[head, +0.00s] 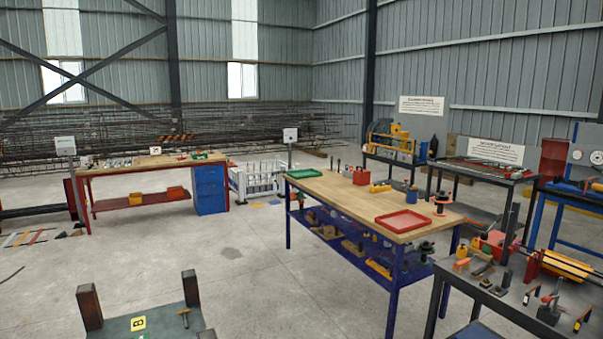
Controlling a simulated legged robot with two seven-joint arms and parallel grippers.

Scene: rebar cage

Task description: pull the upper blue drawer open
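A blue drawer unit (210,190) hangs under the right end of the far red-framed workbench (122,167), left of the picture's middle. Its upper blue drawer (209,173) is at the top of the unit, just under the bench top, and looks shut. The handles are too small to make out. The unit is well away from me across open floor. Neither of my grippers shows in the head view.
A long blue-legged workbench (345,190) with a red tray (406,221) stands right of centre. A green platform (150,323) with brown posts and a "B" sign is close at the bottom left. A dark table (500,300) is close at the right. Grey floor (270,275) between them is clear.

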